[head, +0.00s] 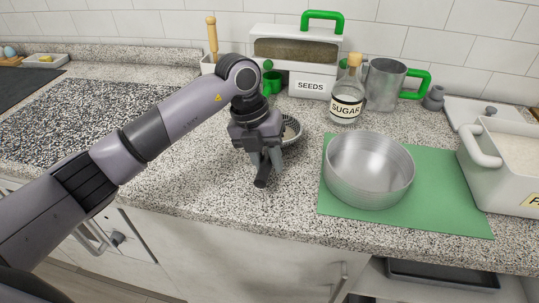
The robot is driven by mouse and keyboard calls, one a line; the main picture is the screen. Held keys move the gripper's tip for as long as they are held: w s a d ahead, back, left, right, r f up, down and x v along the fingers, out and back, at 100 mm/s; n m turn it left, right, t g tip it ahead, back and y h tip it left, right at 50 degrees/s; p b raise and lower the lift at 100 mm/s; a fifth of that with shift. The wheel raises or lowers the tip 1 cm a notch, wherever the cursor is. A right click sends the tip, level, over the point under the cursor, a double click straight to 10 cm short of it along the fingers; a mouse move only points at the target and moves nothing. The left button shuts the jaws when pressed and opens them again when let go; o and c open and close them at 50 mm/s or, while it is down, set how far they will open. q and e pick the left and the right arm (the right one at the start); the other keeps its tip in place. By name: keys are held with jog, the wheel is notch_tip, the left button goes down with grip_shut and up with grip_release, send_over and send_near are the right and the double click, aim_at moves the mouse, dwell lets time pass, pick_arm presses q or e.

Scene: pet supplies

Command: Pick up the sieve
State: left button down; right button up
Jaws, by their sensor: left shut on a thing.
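The sieve (292,131) is a small round mesh bowl with a grey rim, partly hidden behind my left gripper. Its dark handle (261,182) points toward the counter's front edge. My left gripper (265,167) comes down from above and is shut on the sieve's handle. The sieve is at or just above the speckled counter; I cannot tell whether it touches. My right gripper is not in view.
A metal bowl (369,172) stands on a green mat (447,192) to the right. Behind are a seeds box (294,47), a sugar bottle (346,101) and a metal jug (384,85). A white bin (507,176) stands at the right edge. The front counter left of the mat is clear.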

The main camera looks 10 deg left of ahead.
pick_arm(q)
notch_tip(320, 180, up, 20)
jog(key=b, duration=0.1)
dwell(0.5)
jog(key=s+d+p, duration=0.1)
jog(key=s+d, duration=0.3)
jog(key=d, duration=0.6)
jog(key=s+d+f+p, duration=0.1)
jog(key=s+d, duration=0.3)
jog(key=d, duration=0.6)
jog(key=shift+s+d+f, duration=0.15)
jog(key=shift+s+f, duration=0.1)
dwell(1.3)
dwell(1.5)
